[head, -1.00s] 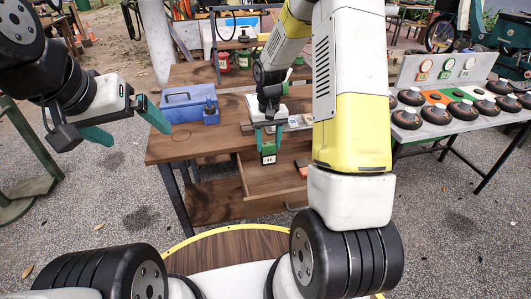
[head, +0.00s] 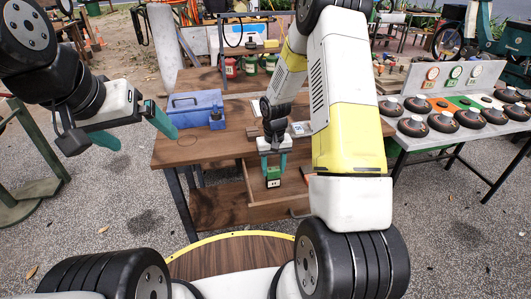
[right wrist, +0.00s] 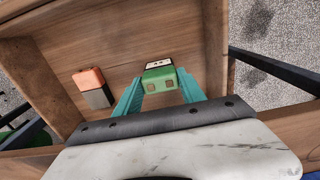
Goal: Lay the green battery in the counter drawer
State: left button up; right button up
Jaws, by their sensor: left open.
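My right gripper (head: 273,170) is shut on the green battery (head: 274,183), which is gripped between the teal fingertips and hangs below them. The right wrist view also shows the green battery (right wrist: 160,80), with its dark, pale-marked end facing away. The counter drawer (head: 285,197) is pulled open under the counter top, and the battery is over its inside. Whether the battery touches the drawer floor (right wrist: 120,60) I cannot tell. My left gripper (head: 133,135) is open and empty, left of the counter and away from it.
An orange and grey block (right wrist: 93,88) lies in the drawer, left of the battery in the right wrist view. A blue toolbox (head: 195,105) stands on the counter (head: 200,148). A side table (head: 450,137) with several black round pieces stands at right.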

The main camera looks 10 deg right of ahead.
jog(key=o, duration=0.4)
jog(key=s+r+t, duration=0.1)
jog(key=s+r, duration=0.4)
jog(key=r, duration=0.9)
jog(key=s+r+t, duration=0.2)
jog(key=s+r, duration=0.2)
jog(key=r, duration=0.9)
jog(key=s+r+t, duration=0.1)
jog(key=s+r, duration=0.1)
jog(key=s, duration=0.3)
jog(key=s+a+r+t+y, duration=0.1)
jog(key=s+r, duration=0.1)
jog(key=s, duration=0.2)
jog(key=s+a+r+t+y, duration=0.1)
jog(key=s+r, duration=0.2)
jog(key=s, duration=0.2)
jog(key=shift+s+a+r, duration=0.1)
jog(key=shift+s, duration=0.25)
